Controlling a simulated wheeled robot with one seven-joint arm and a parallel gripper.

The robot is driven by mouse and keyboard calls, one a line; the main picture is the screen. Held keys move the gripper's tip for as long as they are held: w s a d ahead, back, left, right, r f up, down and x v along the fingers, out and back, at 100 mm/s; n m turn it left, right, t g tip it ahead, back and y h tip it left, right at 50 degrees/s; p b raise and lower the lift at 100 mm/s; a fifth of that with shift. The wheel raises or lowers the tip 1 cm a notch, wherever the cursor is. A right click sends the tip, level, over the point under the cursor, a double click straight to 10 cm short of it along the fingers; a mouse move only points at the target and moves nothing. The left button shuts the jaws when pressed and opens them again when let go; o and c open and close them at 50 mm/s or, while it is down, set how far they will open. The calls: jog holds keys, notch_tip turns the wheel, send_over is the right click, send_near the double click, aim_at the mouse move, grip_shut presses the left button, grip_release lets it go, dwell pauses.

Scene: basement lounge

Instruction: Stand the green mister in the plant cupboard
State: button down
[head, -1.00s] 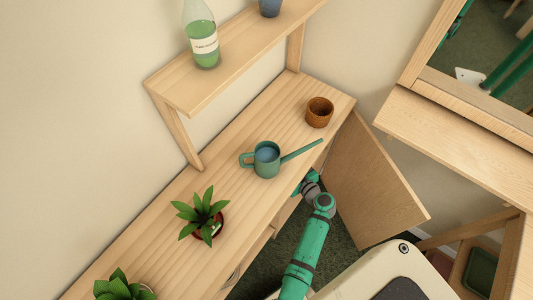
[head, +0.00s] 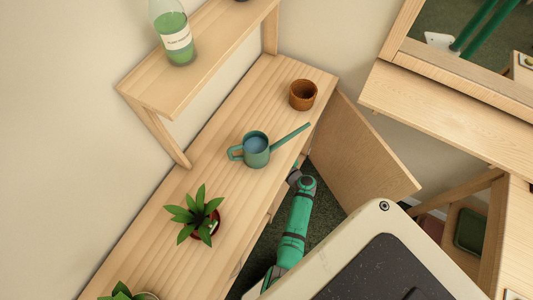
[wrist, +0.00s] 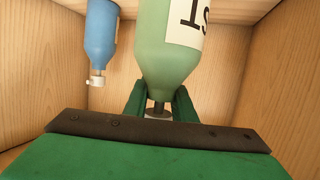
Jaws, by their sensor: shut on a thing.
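The green mister (wrist: 168,55) fills the middle of the wrist view, with part of a white label showing upside down. My gripper (wrist: 159,108) is shut on its narrow neck, one green finger on each side. The mister is inside the plant cupboard, between wooden walls (wrist: 262,75). Its base is cut off by the picture's top edge, so I cannot tell whether it touches the cupboard floor. In the head view the cupboard's door (head: 360,160) stands open, my arm reaches in beneath the counter, and the gripper and mister are hidden.
A blue bottle (wrist: 101,38) stands left of the mister in the wrist view, apart from it. On the counter (head: 232,110) are a watering can (head: 256,151), brown pot (head: 302,95) and potted plant (head: 196,215). A labelled green bottle (head: 176,38) stands on the shelf above.

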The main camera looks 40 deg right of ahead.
jog(key=shift+s+d+f, duration=0.1)
jog(key=shift+d+f, duration=0.1)
jog(key=shift+f, duration=0.25)
jog(key=shift+d+f, duration=0.2)
jog(key=shift+f, duration=0.25)
jog(key=shift+s+d+f, duration=0.1)
jog(key=shift+d, duration=0.1)
jog(key=c, duration=1.5)
grip_release()
jog(key=shift+c, duration=0.2)
jog(key=shift+o, duration=0.3)
jog(key=shift+a, duration=0.45)
jog(key=shift+d, duration=0.15)
